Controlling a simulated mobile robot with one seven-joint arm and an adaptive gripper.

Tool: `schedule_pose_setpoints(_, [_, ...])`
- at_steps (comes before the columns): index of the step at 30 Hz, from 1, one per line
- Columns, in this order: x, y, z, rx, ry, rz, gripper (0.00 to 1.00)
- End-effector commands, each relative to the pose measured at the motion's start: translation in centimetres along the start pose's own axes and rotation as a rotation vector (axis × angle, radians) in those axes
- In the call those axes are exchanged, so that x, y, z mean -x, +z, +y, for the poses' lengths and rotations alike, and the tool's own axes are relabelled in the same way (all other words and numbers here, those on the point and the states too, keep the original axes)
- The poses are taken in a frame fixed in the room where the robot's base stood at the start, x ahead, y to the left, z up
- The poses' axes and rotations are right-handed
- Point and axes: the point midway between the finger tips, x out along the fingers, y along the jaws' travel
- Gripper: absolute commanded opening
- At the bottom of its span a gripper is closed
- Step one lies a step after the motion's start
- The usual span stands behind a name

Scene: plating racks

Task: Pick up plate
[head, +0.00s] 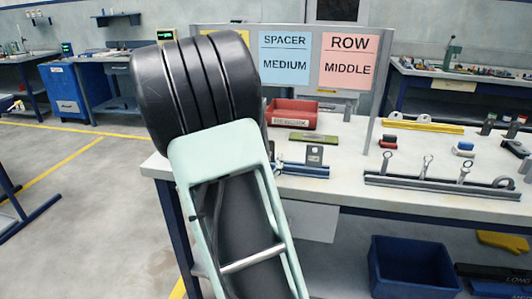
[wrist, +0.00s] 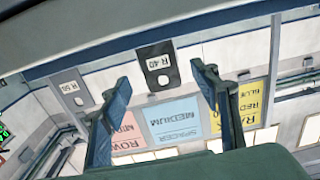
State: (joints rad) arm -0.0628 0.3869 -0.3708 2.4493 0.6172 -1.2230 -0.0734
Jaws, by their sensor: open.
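In the wrist view, my gripper (wrist: 160,80) is open, with its two blue fingers apart. A dark plate (wrist: 149,54) marked R 40, with a round hole, shows between the fingertips. I cannot tell how far beyond them it is. A grey plate (wrist: 78,102) marked R 50, also with a hole, is to its left. In the head view my arm hides the gripper. A grey upright plate with a hole (head: 315,153) stands in a blue and silver holder on the bench; I cannot tell which plate it is.
The white bench (head: 345,190) carries a red bin (head: 293,117), an olive flat piece (head: 313,137) and a metal rail with upright pegs (head: 440,185). A sign board with a pink ROW MIDDLE card (head: 348,62) stands behind. A blue crate (head: 413,270) is below.

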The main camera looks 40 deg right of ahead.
Motion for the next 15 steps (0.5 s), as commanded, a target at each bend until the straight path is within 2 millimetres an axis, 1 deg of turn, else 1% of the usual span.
schedule_pose_setpoints(6, [-3.1, 0.4, 0.1, 0.0, 0.003, 0.0, 0.56])
schedule_pose_setpoints(9, [-4.3, 0.3, 0.0, 0.0, 0.001, 0.0, 0.56])
schedule_pose_setpoints(12, [-5.0, 0.3, 0.0, 0.0, 0.002, 0.0, 0.56])
schedule_pose_setpoints(15, [-5.1, 0.2, 0.0, 0.0, 0.001, 0.0, 0.56])
